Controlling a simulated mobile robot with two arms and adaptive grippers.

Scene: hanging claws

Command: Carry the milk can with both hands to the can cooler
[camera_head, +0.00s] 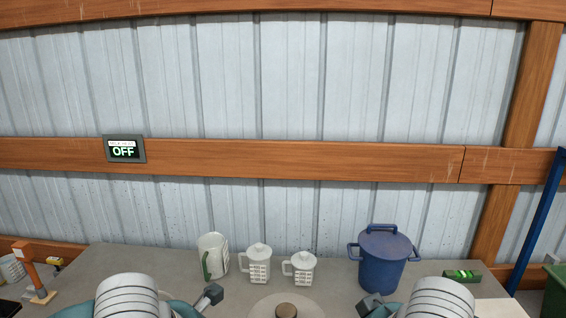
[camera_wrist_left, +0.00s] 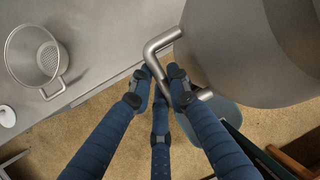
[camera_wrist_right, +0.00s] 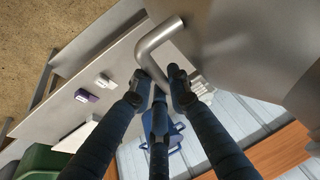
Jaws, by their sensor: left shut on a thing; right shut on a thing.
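The milk can (camera_head: 262,306) shows at the bottom middle of the head view, as a pale round top with a brown knob. In the left wrist view its grey metal body (camera_wrist_left: 245,50) fills the upper right, and my left gripper (camera_wrist_left: 162,84) is shut on its bent side handle. In the right wrist view the can body (camera_wrist_right: 245,40) is at the upper right, and my right gripper (camera_wrist_right: 161,84) is shut on the other handle. The can's lower part is hidden in the head view. I cannot make out the can cooler.
A grey table (camera_head: 120,262) along the metal wall holds a large white jug (camera_head: 213,255), two lidded measuring jugs (camera_head: 258,264) (camera_head: 301,268), a blue lidded pot (camera_head: 384,260) and a green level (camera_head: 462,275). A metal strainer (camera_wrist_left: 30,45) sits on a grey surface. A wall sign (camera_head: 124,149) reads OFF.

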